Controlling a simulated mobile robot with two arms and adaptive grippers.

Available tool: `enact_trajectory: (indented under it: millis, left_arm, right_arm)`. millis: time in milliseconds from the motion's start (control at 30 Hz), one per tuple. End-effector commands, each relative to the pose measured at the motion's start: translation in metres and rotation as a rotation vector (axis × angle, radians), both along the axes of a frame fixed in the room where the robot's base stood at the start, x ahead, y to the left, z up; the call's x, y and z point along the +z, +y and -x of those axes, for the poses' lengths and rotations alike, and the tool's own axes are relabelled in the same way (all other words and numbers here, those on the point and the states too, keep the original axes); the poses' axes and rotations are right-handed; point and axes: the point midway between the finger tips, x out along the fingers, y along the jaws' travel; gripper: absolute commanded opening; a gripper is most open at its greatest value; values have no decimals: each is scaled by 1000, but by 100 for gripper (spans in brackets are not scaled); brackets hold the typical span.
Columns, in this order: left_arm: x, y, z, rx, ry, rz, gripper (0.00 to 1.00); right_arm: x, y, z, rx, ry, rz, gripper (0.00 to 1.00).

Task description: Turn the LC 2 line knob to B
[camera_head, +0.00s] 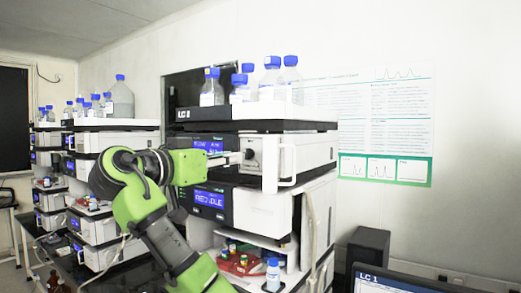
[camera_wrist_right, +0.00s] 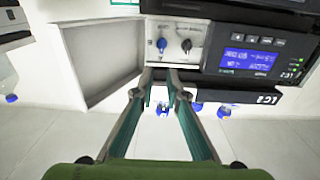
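The LC 2 stack carries its label (camera_head: 183,114) on the top front edge; the label also shows upside down in the right wrist view (camera_wrist_right: 268,99). Its upper module has a small panel with a blue knob (camera_wrist_right: 162,45) and a dark knob (camera_wrist_right: 186,46) side by side. In the head view one dark knob (camera_head: 249,155) shows beside the fingertips. My right gripper (camera_head: 232,158) is in front of this panel. In the wrist view its fingertips (camera_wrist_right: 160,72) stand apart with a gap, empty, just short of the blue knob. Knob markings are too small to read. My left gripper is not in view.
A white door (camera_head: 280,168) stands open right of the knob panel. Blue-capped bottles (camera_head: 271,78) stand in the tray on top. Another stack (camera_head: 110,145) is at the left. A monitor (camera_head: 385,282) labelled LC 1 is at the lower right.

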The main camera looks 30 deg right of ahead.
Motion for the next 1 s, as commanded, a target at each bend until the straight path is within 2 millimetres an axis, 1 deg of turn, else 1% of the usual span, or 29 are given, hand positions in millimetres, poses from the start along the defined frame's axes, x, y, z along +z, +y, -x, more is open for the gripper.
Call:
enact_trajectory:
  millis: [167,400,600,800,1000]
  left_arm:
    - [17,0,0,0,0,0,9]
    - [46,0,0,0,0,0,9]
    - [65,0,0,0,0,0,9]
    - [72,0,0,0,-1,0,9]
    - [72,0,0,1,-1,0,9]
  right_arm:
    - [3,-26,-10,-4,6,0,13]
    - [4,-74,-30,-3,9,2,13]
    - [3,-106,-44,-2,8,2,13]
    - [0,-122,-51,0,7,2,13]
    - [-2,-124,-53,2,6,1,13]
